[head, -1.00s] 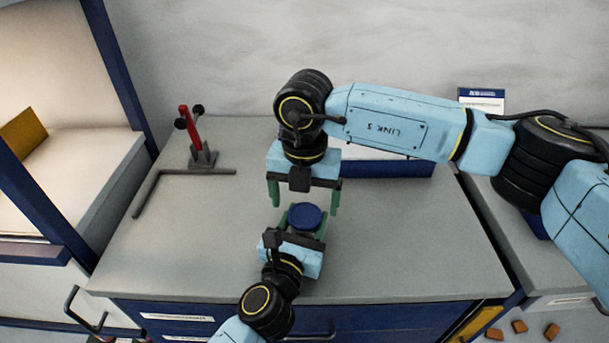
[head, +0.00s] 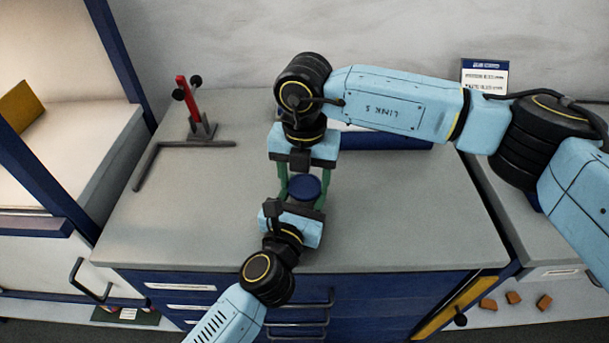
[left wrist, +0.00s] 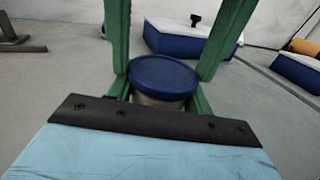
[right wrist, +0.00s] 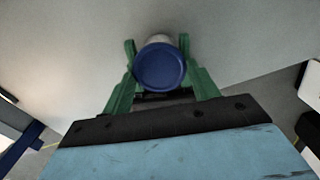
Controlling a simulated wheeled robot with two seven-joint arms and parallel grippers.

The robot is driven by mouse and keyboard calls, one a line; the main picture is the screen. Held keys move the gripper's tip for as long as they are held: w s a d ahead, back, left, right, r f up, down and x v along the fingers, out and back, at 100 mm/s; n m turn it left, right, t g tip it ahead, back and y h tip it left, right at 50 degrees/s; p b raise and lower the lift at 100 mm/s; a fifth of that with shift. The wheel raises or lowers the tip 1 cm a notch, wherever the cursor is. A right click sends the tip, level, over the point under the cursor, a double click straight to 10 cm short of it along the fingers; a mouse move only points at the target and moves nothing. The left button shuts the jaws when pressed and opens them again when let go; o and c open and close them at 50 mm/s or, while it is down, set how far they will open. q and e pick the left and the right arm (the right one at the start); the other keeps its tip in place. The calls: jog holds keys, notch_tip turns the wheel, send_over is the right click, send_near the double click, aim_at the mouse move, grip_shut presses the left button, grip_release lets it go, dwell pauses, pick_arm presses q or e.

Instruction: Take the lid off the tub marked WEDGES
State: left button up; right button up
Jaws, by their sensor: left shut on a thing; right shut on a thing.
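The tub's round blue lid (head: 304,187) shows from above on the counter. Its pale tub body (left wrist: 160,101) shows just under the lid in the left wrist view; no marking is readable. My left gripper (head: 304,196) is low at the front, shut around the tub body. My right gripper (head: 304,178) comes down from above and behind, shut with its green fingers on either side of the lid. The lid also shows in the right wrist view (right wrist: 158,68) and sits on the tub, with no gap that I can see.
A red clamp (head: 187,97) on a dark stand and an L-shaped grey bar (head: 150,165) are at the counter's back left. A blue bin (head: 390,138) is behind my right arm. The grey counter (head: 410,215) is clear on both sides of the tub.

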aim_at(304, 186)
jog(key=shift+r, duration=0.25)
dwell(0.7)
jog(key=shift+r, duration=0.9)
jog(key=shift+r, duration=2.05)
pick_arm(q)
jog(key=o, duration=1.5)
